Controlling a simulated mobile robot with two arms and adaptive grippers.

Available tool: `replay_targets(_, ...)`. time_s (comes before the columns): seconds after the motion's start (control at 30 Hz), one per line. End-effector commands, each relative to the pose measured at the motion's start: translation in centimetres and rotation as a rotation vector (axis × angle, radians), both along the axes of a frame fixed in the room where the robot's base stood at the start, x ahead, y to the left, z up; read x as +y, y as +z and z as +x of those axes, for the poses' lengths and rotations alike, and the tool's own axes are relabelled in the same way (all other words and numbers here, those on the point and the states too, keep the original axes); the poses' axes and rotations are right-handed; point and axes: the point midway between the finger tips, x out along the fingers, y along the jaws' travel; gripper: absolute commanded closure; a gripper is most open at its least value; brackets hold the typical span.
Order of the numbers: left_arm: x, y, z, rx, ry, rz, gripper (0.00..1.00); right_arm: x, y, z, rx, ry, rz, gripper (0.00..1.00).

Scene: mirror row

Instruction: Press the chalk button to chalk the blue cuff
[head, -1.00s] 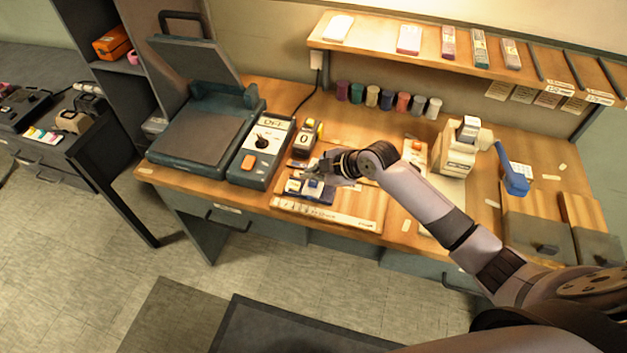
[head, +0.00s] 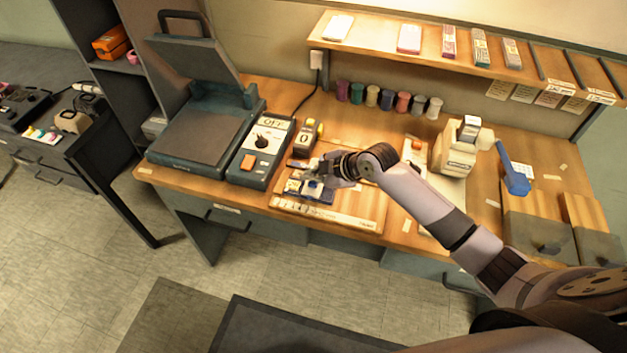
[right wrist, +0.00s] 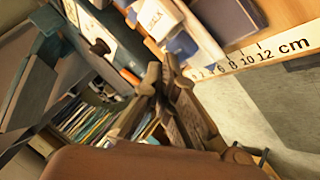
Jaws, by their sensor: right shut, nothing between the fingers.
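A small dark blue device (head: 318,198) with pale parts and a blue top lies on the wooden board with a ruler edge (head: 345,218). It also shows in the right wrist view as a blue block (right wrist: 182,45) beside pale parts. My left gripper is not in view.
Left of the device stands a press with its lid raised (head: 200,140), its control box reading OFF (head: 262,150). A small counter showing 0 (head: 305,138) is just behind my gripper. Spools (head: 388,100) line the back; a white tape machine (head: 458,155) stands right.

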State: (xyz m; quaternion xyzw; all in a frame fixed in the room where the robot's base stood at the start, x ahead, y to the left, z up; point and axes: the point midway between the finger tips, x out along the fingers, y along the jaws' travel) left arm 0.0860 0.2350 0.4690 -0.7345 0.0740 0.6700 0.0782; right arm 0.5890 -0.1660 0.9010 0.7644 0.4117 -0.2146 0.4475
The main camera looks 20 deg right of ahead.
Motion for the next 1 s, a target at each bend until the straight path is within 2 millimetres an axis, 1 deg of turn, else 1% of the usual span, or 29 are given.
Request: replay_targets(1.0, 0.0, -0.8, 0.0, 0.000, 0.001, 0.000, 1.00, 0.0, -1.2, 0.0, 0.002, 0.000, -0.002, 1.00)
